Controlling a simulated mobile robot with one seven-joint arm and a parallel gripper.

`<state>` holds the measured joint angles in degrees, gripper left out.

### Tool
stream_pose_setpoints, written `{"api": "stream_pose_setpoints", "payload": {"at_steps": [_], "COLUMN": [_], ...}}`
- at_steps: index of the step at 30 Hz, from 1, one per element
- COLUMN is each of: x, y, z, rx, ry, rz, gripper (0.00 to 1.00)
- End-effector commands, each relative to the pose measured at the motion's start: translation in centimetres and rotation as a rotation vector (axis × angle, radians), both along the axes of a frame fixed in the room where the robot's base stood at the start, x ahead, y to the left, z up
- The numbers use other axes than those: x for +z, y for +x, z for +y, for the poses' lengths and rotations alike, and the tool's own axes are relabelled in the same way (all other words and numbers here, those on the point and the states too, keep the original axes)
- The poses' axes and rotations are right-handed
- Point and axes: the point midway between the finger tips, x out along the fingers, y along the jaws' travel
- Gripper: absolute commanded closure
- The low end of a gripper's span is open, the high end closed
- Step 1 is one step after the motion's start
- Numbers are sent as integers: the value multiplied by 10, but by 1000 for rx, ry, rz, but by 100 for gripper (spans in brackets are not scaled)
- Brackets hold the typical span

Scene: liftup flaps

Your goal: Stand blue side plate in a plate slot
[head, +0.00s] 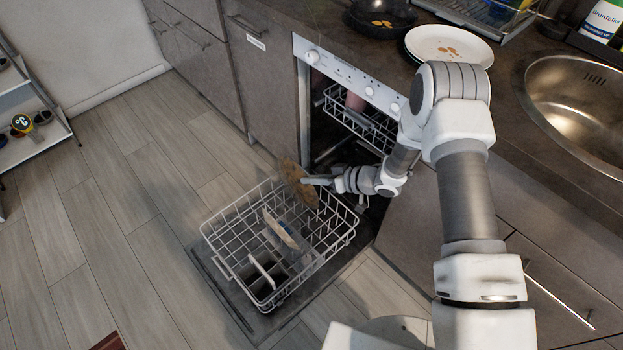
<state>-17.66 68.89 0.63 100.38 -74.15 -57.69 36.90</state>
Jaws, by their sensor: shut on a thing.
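My gripper (316,181) is shut on the edge of a round, flat, plate-like disc (298,184). The disc looks brown rather than blue, and I cannot tell for sure that it is the blue side plate. It is tilted steeply, near the back right of the pulled-out lower dishwasher rack (222,236). I cannot tell whether its lower edge touches the wires. The rack's wire slots are partly hidden by the disc. A pale flat piece (280,229) with a tan edge leans in the middle of the rack.
The dishwasher (345,72) is open, with its upper rack (372,128) partly in view. A cutlery basket (262,268) is in the lower rack's front. White plates (449,45) with brown scraps and a black pan (380,17) are on the counter by the sink (580,105).

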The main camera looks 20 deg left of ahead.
Motion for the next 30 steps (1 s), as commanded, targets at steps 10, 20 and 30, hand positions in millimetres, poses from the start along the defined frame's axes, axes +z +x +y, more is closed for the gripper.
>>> {"api": "stream_pose_setpoints", "payload": {"at_steps": [10,20,30], "x": [-26,-54,-58], "y": [1,1,1], "z": [0,0,0], "rx": [19,19,19], "ry": [12,11,11], "rz": [11,10,10], "gripper": [100,100,100]}}
